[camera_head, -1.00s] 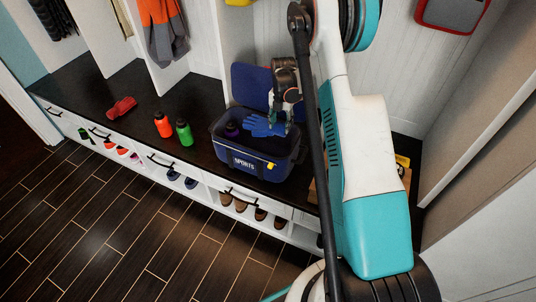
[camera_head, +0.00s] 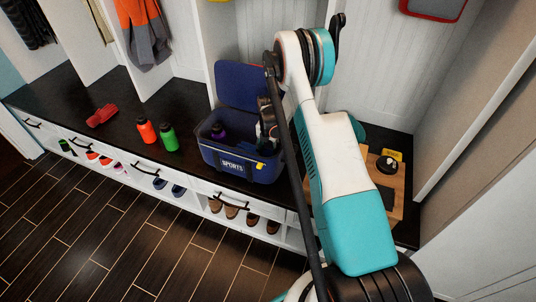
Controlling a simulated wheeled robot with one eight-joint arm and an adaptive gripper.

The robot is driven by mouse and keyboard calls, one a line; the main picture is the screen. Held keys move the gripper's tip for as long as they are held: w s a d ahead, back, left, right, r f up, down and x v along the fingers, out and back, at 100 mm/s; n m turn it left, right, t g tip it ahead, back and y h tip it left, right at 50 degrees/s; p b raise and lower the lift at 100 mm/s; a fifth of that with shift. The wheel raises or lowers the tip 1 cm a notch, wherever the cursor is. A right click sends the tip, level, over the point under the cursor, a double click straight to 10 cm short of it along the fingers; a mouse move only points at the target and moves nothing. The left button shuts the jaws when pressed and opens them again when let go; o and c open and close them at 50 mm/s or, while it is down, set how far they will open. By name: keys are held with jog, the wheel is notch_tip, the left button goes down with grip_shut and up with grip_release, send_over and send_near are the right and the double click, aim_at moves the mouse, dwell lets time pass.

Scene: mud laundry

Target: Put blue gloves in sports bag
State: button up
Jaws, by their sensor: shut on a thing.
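The blue sports bag (camera_head: 233,164) stands open on the dark bench top, its lid (camera_head: 243,86) raised at the back. A purple bottle (camera_head: 218,132) is inside it at the left. My gripper (camera_head: 264,136) is down at the right part of the bag's opening, partly covered by my own arm. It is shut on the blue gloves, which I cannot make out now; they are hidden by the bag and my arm. How deep the gloves sit in the bag cannot be told.
An orange bottle (camera_head: 147,131), a green bottle (camera_head: 169,138) and a red item (camera_head: 102,115) stand or lie left of the bag. A wooden crate (camera_head: 397,185) is to the right, beyond my arm. Shoes fill cubbies below the bench.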

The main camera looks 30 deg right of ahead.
jog(key=shift+f, duration=0.8)
jog(key=shift+r, duration=0.1)
jog(key=o, duration=1.2)
